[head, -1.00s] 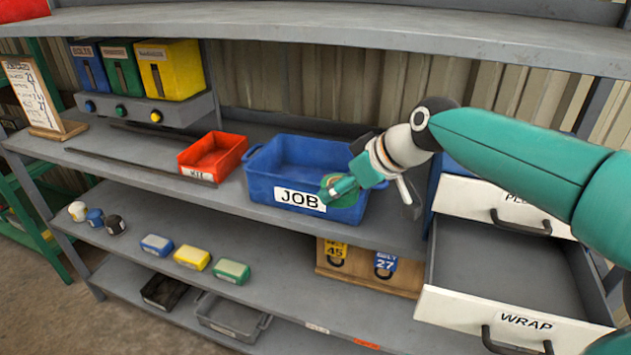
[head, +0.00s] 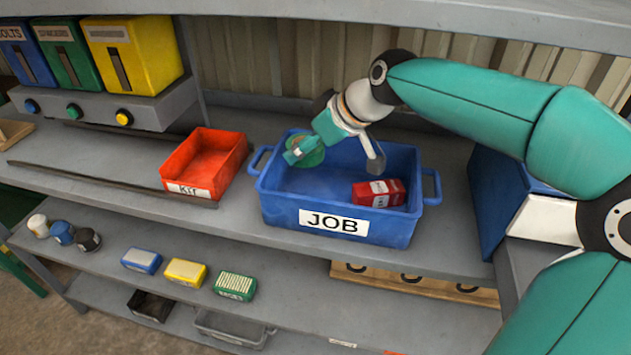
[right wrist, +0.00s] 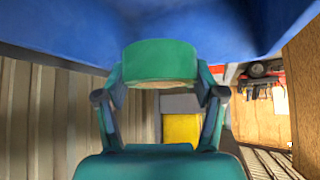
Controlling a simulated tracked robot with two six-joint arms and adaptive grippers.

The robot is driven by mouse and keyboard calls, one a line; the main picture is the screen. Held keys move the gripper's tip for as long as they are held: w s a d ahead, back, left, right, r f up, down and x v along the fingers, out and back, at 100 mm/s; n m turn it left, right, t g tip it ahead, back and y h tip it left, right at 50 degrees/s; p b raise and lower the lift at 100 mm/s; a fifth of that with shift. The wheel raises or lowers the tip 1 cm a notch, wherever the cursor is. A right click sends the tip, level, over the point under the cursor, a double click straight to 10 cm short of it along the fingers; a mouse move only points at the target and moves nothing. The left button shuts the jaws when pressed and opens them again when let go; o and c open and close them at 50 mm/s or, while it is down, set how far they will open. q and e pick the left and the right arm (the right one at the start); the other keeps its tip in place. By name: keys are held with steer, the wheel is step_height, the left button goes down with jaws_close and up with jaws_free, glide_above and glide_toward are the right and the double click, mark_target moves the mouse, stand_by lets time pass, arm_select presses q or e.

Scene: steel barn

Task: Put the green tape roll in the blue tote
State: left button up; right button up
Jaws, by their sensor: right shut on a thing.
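The blue tote (head: 390,230), labelled JOB, stands on the shelf. My right gripper (head: 303,150) is over the tote's left rear part, shut on the green tape roll (head: 314,155). The roll also shows between the two fingers in the right wrist view (right wrist: 160,61), with the blue of the tote (right wrist: 90,25) close beyond it. Whether the roll is below the rim is hard to tell. A red box (head: 378,193) lies in the tote's right part. My left gripper is not in view.
A red KIT bin (head: 205,160) stands left of the tote. Blue, green and yellow bins (head: 135,58) sit at the back left. A blue container (head: 495,195) is close on the right. A shelf (head: 400,20) runs overhead.

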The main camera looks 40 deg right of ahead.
glide_above(299, 186)
steer(key=s, duration=0.3)
steer(key=f, duration=0.3)
steer(key=d+f, duration=0.1)
steer(key=shift+w+f, duration=0.25)
steer(key=shift+a+f, duration=0.15)
steer(key=shift+f, duration=2.1)
steer(key=o, duration=1.3)
steer(key=shift+c, duration=0.2)
steer(key=shift+r, duration=0.1)
steer(key=b+v, duration=0.1)
steer(key=v, duration=1.1)
steer(key=shift+a, duration=0.1)
